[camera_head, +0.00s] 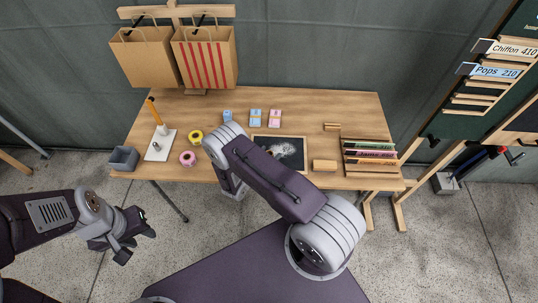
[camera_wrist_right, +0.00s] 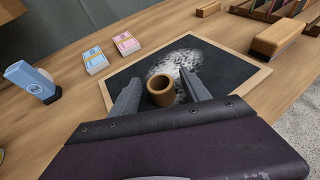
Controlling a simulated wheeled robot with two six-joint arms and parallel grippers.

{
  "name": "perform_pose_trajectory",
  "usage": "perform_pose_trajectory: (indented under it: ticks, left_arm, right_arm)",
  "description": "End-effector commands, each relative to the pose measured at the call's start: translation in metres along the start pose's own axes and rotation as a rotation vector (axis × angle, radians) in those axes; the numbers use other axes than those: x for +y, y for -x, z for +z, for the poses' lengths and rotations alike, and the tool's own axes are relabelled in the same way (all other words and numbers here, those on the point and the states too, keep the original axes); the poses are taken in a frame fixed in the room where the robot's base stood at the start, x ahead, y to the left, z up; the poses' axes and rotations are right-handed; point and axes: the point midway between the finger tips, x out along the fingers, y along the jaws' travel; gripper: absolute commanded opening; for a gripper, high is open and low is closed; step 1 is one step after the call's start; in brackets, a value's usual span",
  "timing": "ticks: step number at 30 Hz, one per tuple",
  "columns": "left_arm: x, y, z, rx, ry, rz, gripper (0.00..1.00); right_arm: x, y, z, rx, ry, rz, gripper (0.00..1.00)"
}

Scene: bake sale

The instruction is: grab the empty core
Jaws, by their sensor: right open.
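The empty core, a short brown cardboard tube (camera_wrist_right: 161,97), shows its hollow open end in the right wrist view. It appears at the chalk-smudged black board (camera_wrist_right: 228,66), between the two fingers of my right gripper (camera_wrist_right: 160,94). The right gripper is open, and I cannot tell whether either finger touches the core. In the head view my right arm hides the core and the right gripper. My left gripper (camera_head: 138,243) is open and empty, low in front of the table at the left.
On the wooden table (camera_head: 330,108) are blue and pink card stacks (camera_wrist_right: 124,43), a wooden block (camera_head: 324,165), a rack of signs (camera_head: 368,155), donuts (camera_head: 188,158), a white board with a pencil (camera_head: 160,146) and a grey bin (camera_head: 124,158). Paper bags (camera_head: 143,57) hang behind.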

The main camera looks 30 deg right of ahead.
Motion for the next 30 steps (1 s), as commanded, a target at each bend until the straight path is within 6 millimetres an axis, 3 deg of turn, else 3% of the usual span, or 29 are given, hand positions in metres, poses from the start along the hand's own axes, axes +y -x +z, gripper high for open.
perform_pose_trajectory:
  ticks: [2,3,8,9,20,27,30]
  left_arm:
    - [0.0,0.0,0.0,0.0,0.0,0.0,0.36]
    - [0.0,0.0,0.0,0.0,0.0,0.0,0.36]
    - [0.0,0.0,0.0,0.0,0.0,0.0,0.36]
    - [0.0,0.0,0.0,0.0,0.0,0.0,0.36]
    - [0.0,0.0,0.0,0.0,0.0,0.0,0.36]
    - [0.0,-0.001,0.0,0.0,0.0,0.0,0.36]
    - [0.0,-0.001,0.0,0.0,0.0,0.0,0.36]
  right_arm:
    - [0.0,0.0,0.0,0.0,0.0,0.0,0.55]
    - [0.0,0.0,0.0,0.0,0.0,0.0,0.49]
    - [0.0,0.0,0.0,0.0,0.0,-0.001,0.05]
    - [0.0,0.0,0.0,0.0,0.0,-0.001,0.0]
    - [0.0,0.003,0.005,0.001,-0.001,0.0,0.0]
    - [-0.001,0.017,0.042,0.0,-0.002,-0.001,0.0]
    - [-0.025,0.011,0.056,0.001,0.002,-0.007,0.0]
